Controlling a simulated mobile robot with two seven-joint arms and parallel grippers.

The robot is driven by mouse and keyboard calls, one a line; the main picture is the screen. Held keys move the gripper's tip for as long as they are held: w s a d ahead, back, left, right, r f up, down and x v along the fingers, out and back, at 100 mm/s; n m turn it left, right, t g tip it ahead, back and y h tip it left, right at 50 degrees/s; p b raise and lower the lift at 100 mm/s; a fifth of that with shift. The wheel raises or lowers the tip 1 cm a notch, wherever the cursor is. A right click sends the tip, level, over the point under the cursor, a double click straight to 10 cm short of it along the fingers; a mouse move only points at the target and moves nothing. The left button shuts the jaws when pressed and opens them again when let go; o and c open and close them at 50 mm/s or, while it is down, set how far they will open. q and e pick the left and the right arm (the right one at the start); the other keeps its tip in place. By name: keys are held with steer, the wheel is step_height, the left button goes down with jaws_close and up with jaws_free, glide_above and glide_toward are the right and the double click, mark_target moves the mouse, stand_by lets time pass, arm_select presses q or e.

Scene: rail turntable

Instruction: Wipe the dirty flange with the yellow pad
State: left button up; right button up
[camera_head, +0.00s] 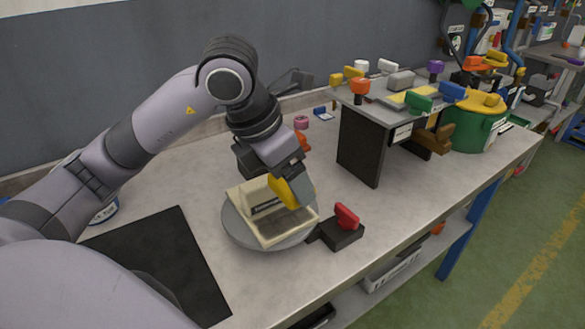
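My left gripper (290,180) reaches down from the upper left and is shut on the yellow pad (281,192). The pad is tilted, low over a cream, box-like part (270,232) with a dark labelled strip. I cannot tell whether the pad touches it. The cream part rests on a round grey turntable (236,228) on the bench. I cannot clearly make out which face is the dirty flange; the gripper and pad hide some of the part. My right gripper is not in view.
A black block with a red handle (346,215) stands right beside the turntable. A black mat (165,262) lies at front left. A raised shelf (358,145) with several coloured knobs and a green pot with a yellow lid (474,126) stand at right. The front-right benchtop is clear.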

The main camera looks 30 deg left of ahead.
arm_select(q)
steer(key=shift+f+b, duration=3.1)
steer(key=shift+f, duration=0.65)
steer(key=shift+f+b, duration=0.45)
steer(key=shift+b, duration=0.15)
steer(key=shift+w, duration=0.1)
steer(key=shift+w+d+r, duration=0.1)
steer(key=shift+w+d, duration=0.2)
steer(key=shift+w, duration=0.55)
steer(key=shift+d, duration=0.1)
